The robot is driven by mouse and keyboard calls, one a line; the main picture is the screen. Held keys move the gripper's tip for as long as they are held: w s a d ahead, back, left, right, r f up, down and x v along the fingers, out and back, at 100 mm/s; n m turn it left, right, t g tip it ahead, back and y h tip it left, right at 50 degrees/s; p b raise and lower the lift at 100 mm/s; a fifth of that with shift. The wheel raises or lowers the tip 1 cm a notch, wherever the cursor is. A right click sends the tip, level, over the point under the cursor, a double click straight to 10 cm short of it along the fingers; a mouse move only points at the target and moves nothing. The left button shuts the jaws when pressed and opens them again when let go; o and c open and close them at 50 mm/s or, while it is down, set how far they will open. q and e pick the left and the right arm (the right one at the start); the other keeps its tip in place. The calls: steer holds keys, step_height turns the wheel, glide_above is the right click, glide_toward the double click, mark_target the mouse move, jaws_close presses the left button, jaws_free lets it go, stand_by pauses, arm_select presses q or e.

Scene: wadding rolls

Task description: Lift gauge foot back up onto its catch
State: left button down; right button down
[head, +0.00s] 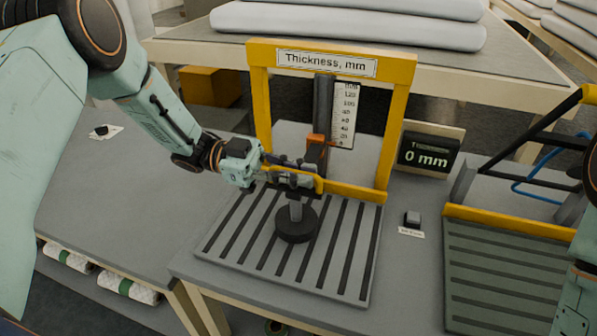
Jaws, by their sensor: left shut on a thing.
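The gauge foot (296,225) is a dark round disc with a grey stem, and it appears to rest on the slatted grey plate (230,262). My left gripper (312,182) reaches in from the left and is shut at the top of the stem, above the disc. The fingers hide the part they hold. An orange piece (317,140) sits above the gripper on the dark column (323,100), next to the white scale (345,115). I cannot tell which part is the catch. My right gripper is out of view; only part of that arm shows at the right edge.
A yellow frame (402,120) labelled "Thickness, mm" surrounds the column. A display (428,152) to its right reads 0 mm. A small grey button (412,218) sits below it. A second yellow-framed station (500,222) stands at right. White rolls (345,30) lie behind.

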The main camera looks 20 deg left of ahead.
arm_select(q)
step_height(320, 180, up, 14)
steer(key=p, duration=1)
steer(key=shift+w+f, duration=0.15)
steer(key=shift+a, duration=0.1)
steer(key=c, duration=1.8)
jaws_free()
steer(key=o, duration=0.4)
steer(key=shift+a, duration=0.1)
steer(key=shift+f, duration=0.1)
